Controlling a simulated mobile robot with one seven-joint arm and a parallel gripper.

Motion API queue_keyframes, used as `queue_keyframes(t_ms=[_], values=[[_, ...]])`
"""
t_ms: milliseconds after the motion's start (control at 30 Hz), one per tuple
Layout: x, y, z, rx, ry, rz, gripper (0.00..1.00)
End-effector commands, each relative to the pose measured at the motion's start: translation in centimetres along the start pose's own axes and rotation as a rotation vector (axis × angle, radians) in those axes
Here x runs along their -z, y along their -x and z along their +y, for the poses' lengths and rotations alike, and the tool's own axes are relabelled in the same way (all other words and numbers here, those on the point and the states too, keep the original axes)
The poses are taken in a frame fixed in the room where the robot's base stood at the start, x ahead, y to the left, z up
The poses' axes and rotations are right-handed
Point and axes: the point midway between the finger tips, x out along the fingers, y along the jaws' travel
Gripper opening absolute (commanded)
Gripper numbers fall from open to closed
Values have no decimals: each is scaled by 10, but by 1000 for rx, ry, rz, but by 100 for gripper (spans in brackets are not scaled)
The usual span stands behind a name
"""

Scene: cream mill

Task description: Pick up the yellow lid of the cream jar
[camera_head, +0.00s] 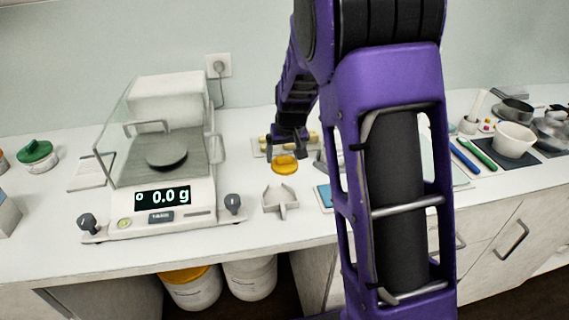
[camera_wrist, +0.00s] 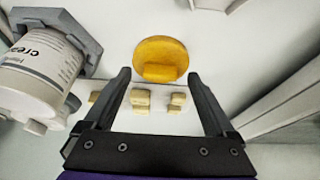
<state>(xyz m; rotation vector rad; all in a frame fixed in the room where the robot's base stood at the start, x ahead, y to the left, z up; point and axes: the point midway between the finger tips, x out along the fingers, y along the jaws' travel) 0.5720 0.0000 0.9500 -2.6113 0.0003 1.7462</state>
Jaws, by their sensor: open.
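The yellow lid (camera_head: 285,165) is a round disc on the white counter, in front of my gripper in the head view. The wrist view shows the lid (camera_wrist: 160,50) with a raised grip bar, just beyond the fingertips and roughly centred between them. My gripper (camera_wrist: 159,75) is open, with nothing between its fingers; in the head view it (camera_head: 287,153) is close above and behind the lid. In the head view my arm hides part of this area.
A tray (camera_head: 257,151) with pale yellow blocks is behind the lid. A white mortar (camera_head: 513,140) and pens are right. A yellow-lidded bucket (camera_head: 192,292) stands below the counter.

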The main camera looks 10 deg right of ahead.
Motion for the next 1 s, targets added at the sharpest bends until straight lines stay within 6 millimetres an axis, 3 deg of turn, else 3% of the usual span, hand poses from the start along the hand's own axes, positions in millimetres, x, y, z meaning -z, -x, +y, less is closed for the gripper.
queue_keyframes(t_ms=[267, 733, 1000], values=[[0, -4, 0, 0, 0, 0, 90], [0, -3, 0, 0, 0, 1, 6], [2, -1, 0, 0, 0, 2, 2]])
